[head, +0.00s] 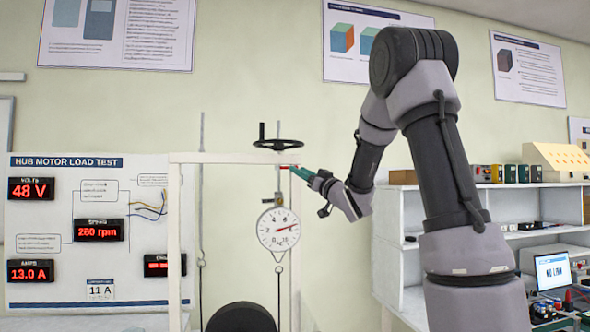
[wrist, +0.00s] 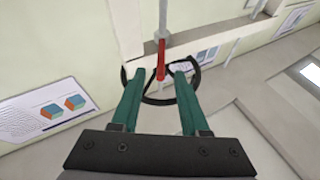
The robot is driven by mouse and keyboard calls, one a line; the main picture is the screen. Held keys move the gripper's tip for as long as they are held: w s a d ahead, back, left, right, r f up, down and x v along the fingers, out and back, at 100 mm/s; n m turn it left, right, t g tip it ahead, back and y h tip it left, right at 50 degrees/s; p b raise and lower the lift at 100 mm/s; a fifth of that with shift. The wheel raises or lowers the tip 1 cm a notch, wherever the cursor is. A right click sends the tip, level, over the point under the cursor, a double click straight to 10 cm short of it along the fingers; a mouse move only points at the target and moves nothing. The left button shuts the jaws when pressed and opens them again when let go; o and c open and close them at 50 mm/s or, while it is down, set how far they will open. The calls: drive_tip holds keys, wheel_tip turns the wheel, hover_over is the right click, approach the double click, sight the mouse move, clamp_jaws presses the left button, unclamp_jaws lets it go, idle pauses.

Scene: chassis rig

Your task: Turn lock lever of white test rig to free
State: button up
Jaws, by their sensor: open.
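The white test rig (head: 178,230) is an upright white frame with a black handwheel (head: 278,144) above its top beam. A round dial gauge (head: 278,229) hangs inside it. The red lever (wrist: 161,62) shows in the wrist view at the end of a grey rod and points toward me; only a speck of red shows in the head view. My gripper (head: 295,171) is at the rig's top right, just under the beam. In the wrist view its green fingers (wrist: 162,74) are open, one on each side of the lever's end, with gaps visible. The handwheel's ring lies behind the fingers.
A display board (head: 90,262) with red readouts stands at the left. A black wheel (head: 242,318) is low in the rig. White shelves (head: 540,205) with equipment stand at the right, behind my arm. Posters hang on the wall above.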

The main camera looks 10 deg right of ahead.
drive_tip(key=shift+x, duration=1.9)
clamp_jaws()
